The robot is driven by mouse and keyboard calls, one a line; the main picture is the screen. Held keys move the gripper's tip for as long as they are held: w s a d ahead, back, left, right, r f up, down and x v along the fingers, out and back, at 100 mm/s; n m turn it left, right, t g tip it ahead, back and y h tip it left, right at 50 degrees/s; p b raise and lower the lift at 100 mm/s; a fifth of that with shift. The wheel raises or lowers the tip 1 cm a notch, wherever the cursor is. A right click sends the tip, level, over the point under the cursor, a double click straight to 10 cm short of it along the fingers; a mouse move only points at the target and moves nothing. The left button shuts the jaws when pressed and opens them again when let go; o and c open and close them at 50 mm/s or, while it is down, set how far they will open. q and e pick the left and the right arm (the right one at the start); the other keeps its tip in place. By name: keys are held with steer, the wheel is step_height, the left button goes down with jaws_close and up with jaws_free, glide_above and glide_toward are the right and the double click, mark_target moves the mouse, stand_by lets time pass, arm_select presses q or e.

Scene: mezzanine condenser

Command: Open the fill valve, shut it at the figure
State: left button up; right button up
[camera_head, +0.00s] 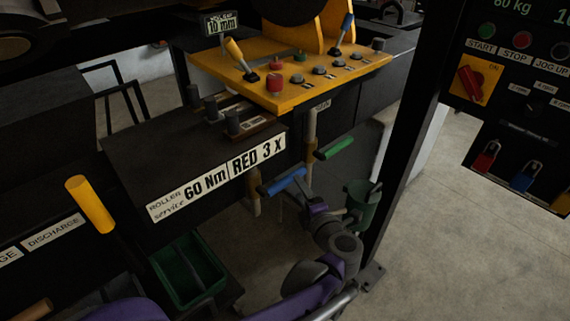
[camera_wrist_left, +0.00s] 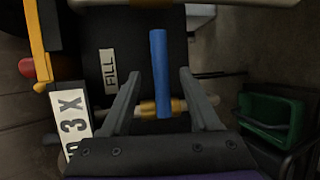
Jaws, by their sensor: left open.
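The fill valve's blue lever (camera_head: 283,182) sits on a brass-coloured body and pipe below the black box's right end. In the left wrist view the blue lever (camera_wrist_left: 160,60) lies between the fingers, beside a FILL label (camera_wrist_left: 109,71). My left gripper (camera_head: 298,190) is open around the lever, with a gap visible on both sides; it also shows in the left wrist view (camera_wrist_left: 160,78). A green lever (camera_head: 334,148) is just above and right. A readout with 60 kg (camera_head: 513,7) is partly cut off at the top right. My right gripper is out of view.
A dark green bucket (camera_head: 361,203) stands close right of my gripper, beside a black post (camera_head: 410,140). A green bin (camera_head: 188,270) is below left. A yellow control panel (camera_head: 290,85) is above. Open floor (camera_head: 480,240) lies right.

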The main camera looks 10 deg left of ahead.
arm_select(q)
steer(key=x, duration=1)
steer(key=shift+p, duration=0.45)
steer(key=shift+a, duration=0.1)
jaws_close()
stand_by(0.6)
